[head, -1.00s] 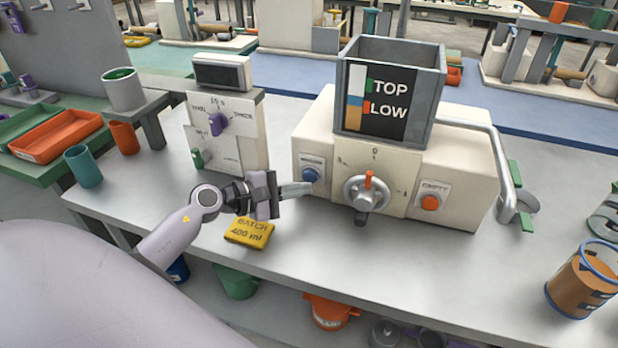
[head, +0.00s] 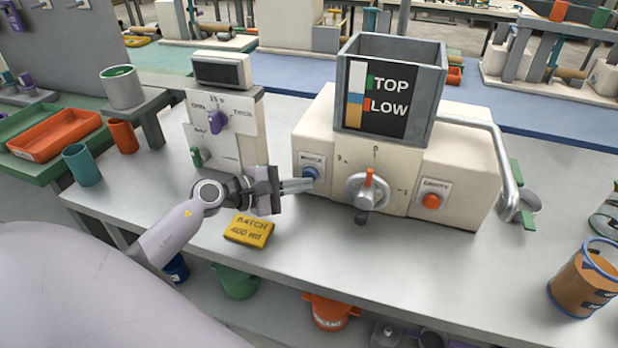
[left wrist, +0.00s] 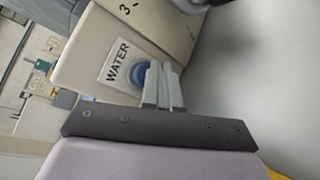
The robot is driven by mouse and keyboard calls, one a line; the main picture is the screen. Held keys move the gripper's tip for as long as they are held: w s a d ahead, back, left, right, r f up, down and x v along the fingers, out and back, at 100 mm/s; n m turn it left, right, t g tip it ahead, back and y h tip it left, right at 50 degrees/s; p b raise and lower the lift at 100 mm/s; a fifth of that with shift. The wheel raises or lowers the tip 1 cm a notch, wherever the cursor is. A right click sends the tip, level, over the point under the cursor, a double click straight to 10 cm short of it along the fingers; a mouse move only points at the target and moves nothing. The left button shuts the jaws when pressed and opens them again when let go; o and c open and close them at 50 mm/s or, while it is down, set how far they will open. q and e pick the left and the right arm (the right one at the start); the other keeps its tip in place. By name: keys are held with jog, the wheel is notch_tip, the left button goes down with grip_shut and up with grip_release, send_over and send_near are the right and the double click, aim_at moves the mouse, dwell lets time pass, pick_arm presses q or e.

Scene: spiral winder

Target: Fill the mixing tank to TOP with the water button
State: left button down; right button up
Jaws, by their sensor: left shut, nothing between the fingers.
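The mixing tank (head: 425,95) is a grey open-topped box on a cream machine body (head: 462,165). Its front has a level gauge (head: 357,95) with a green TOP mark and an orange-red LOW mark; the strip is white above, with blue and orange-brown below. The blue water button (head: 309,174) is on the machine's left front face; it also shows beside the WATER label in the left wrist view (left wrist: 138,72). My left gripper (head: 311,184) is shut and empty, its tips at the button's lower edge. I cannot tell whether they touch it. My right gripper is not in view.
A dial with an orange handle (head: 367,190) and an orange EMPTY button (head: 431,201) are right of the water button. A yellow BATCH 400 ml block (head: 248,231) lies below my left gripper. A control panel with purple knob (head: 218,121) stands behind it.

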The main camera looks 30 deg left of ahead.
pick_arm(q)
jog(key=shift+w+a+b, duration=0.1)
jog(key=shift+w+b, duration=0.25)
jog(key=shift+w, duration=0.05)
dwell(2.8)
jog(key=shift+s, duration=0.1)
dwell(1.9)
jog(key=shift+s+d, duration=0.2)
jog(key=shift+s, duration=0.55)
jog(key=shift+s+d+p, duration=0.15)
jog(key=shift+s+d, duration=0.05)
jog(key=shift+s, duration=0.6)
jog(key=shift+s+d+p, duration=0.15)
jog(key=shift+s+d, duration=0.05)
jog(key=shift+s, duration=0.65)
jog(key=shift+s+d+p, duration=0.15)
jog(key=shift+s+d, duration=0.05)
jog(key=shift+s, duration=0.6)
